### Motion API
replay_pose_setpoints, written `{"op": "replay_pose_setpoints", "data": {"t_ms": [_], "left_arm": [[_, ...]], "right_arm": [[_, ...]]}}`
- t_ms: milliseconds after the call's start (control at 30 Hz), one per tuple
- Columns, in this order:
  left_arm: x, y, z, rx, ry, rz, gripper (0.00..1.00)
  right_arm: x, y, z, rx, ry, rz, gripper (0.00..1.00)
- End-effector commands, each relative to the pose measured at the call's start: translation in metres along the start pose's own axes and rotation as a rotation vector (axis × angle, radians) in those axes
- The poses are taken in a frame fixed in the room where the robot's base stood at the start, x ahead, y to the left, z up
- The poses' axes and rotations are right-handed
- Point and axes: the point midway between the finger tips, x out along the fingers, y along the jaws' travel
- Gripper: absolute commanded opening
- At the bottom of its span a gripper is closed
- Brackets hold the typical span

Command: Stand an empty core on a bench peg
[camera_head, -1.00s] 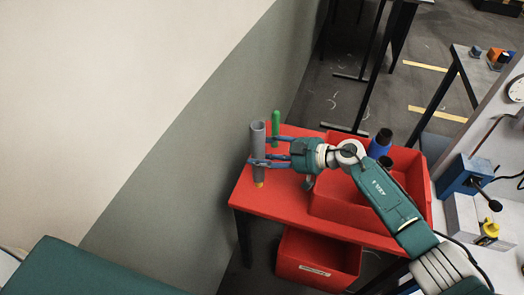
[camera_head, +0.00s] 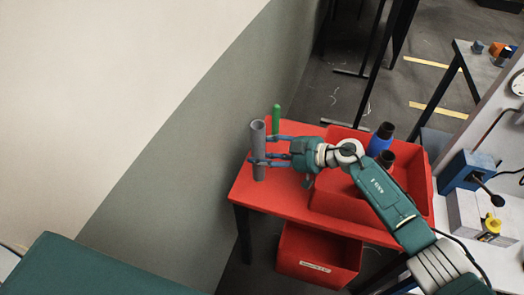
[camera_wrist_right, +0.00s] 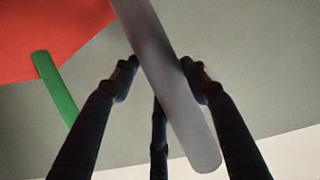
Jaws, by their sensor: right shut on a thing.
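A grey tube-shaped core (camera_head: 258,158) stands nearly upright over the left end of the red bench (camera_head: 278,193). My right gripper (camera_head: 260,149) is shut on the core from the right side. In the right wrist view the core (camera_wrist_right: 172,95) runs between the dark fingers of this gripper (camera_wrist_right: 159,64). A green peg (camera_head: 276,120) stands just behind the core, and it also shows in the right wrist view (camera_wrist_right: 56,88). No peg shows below the core, and I cannot tell whether its lower end is around one. My left gripper is not in view.
A red tray (camera_head: 330,206) on the bench's right holds a blue core (camera_head: 380,139) and a dark core (camera_head: 386,159). A labelled red bin (camera_head: 318,257) is below. The wall (camera_head: 215,130) is close on the left. A machine (camera_head: 468,172) stands right.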

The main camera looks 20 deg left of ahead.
Motion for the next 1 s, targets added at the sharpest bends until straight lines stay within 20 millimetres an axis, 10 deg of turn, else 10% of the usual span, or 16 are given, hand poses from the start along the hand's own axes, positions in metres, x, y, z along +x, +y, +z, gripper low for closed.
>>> {"op": "replay_pose_setpoints", "data": {"t_ms": [100,133,233,633,1000], "left_arm": [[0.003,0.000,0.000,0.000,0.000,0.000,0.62],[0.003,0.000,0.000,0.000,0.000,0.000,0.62],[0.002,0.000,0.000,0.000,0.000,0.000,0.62],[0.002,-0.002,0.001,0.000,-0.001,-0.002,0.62],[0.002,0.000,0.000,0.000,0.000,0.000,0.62]], "right_arm": [[0.002,0.000,0.004,0.000,0.001,0.000,0.14],[0.002,0.000,0.004,0.000,0.001,0.000,0.47],[0.002,0.000,0.003,0.000,0.001,0.000,0.67],[-0.002,0.001,-0.004,-0.003,0.000,0.000,0.67],[-0.029,0.001,-0.065,-0.006,0.000,0.001,0.67]]}}
